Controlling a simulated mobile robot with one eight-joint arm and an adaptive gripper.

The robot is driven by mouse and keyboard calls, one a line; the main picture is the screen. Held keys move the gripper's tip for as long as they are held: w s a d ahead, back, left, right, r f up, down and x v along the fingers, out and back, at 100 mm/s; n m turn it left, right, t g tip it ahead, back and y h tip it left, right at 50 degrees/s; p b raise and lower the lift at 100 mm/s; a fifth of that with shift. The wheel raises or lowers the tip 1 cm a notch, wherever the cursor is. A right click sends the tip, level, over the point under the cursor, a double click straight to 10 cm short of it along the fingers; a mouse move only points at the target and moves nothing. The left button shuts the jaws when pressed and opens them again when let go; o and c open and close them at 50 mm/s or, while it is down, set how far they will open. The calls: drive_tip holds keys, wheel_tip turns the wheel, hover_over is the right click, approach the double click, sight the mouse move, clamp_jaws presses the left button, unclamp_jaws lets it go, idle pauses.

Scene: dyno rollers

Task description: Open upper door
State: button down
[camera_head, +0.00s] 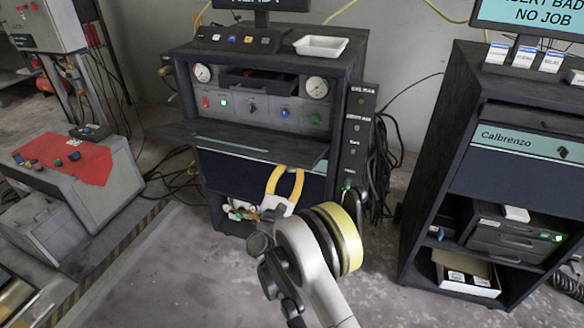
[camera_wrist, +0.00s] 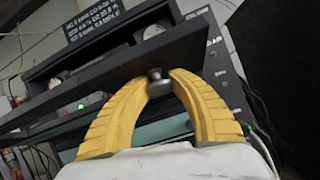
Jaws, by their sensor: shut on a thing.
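The upper door (camera_head: 215,140) of the middle cabinet is a dark flap standing out from the front, folded down to roughly level, with the opening above it exposed. It also shows in the wrist view (camera_wrist: 85,88) as a dark slanted panel. A metal knob (camera_wrist: 157,78) is at the door's edge in the wrist view; it is hidden in the head view. My gripper (camera_head: 286,170) has yellow fingers just below the door's front right part. In the wrist view my gripper (camera_wrist: 158,75) has its fingertips closed around the knob.
Gauges, buttons and a dark drawer (camera_head: 258,82) show inside the opening. A white tray (camera_head: 320,46) lies on the cabinet top. A second cabinet (camera_head: 490,180) stands right. A grey bench with a red mat (camera_head: 62,165) stands left. Cables hang beside the cabinet. Bare floor lies between.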

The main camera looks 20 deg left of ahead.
drive_tip(key=c, duration=1.1)
unclamp_jaws()
drive_tip(key=shift+a+f, duration=0.1)
drive_tip(key=shift+o, duration=0.2)
drive_tip(key=v, duration=0.7)
drive_tip(key=shift+s, duration=0.2)
